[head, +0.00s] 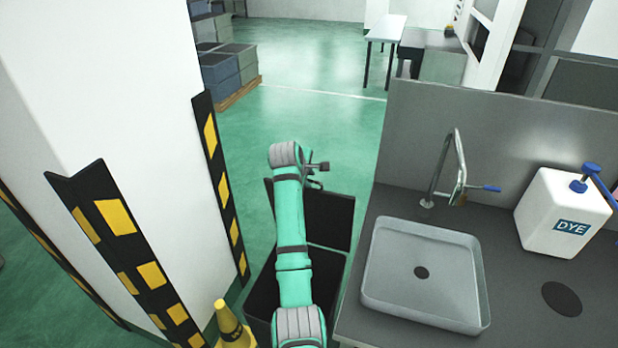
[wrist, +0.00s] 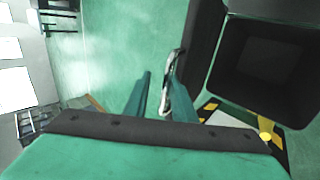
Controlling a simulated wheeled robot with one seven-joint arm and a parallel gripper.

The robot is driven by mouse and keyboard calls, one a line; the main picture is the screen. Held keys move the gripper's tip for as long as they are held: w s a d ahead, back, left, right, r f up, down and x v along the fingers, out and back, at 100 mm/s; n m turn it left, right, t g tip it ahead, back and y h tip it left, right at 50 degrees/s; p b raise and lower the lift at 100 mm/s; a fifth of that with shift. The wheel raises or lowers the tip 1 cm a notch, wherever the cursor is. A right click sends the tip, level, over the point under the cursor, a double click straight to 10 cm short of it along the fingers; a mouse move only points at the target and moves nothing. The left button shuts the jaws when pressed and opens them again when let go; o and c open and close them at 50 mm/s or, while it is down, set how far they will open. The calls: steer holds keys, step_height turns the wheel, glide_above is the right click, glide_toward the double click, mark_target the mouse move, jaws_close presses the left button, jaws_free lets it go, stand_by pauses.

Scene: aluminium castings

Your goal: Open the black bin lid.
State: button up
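The black bin (head: 263,297) stands on the floor between the striped pillar and the sink counter. Its lid (head: 335,220) is raised, standing up at the far side of the bin, and the dark inside shows. My arm passes over the bin and hides part of it and of the lid. My gripper (head: 318,172) is beyond the bin, near the lid's top edge. In the wrist view my gripper (wrist: 158,82) has its two fingers apart, beside the lid (wrist: 203,45). A thin grey curved piece shows by one finger; I cannot tell what it belongs to. The bin's opening (wrist: 262,55) is at upper right.
A counter with a grey sink (head: 388,290), a tap (head: 440,165) and a white dye container (head: 555,215) is at right. A white pillar (head: 100,90) with striped guards is at left. A yellow cone (head: 229,325) stands by the bin.

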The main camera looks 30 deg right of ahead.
steer(key=v, duration=1)
steer(key=shift+r, duration=0.25)
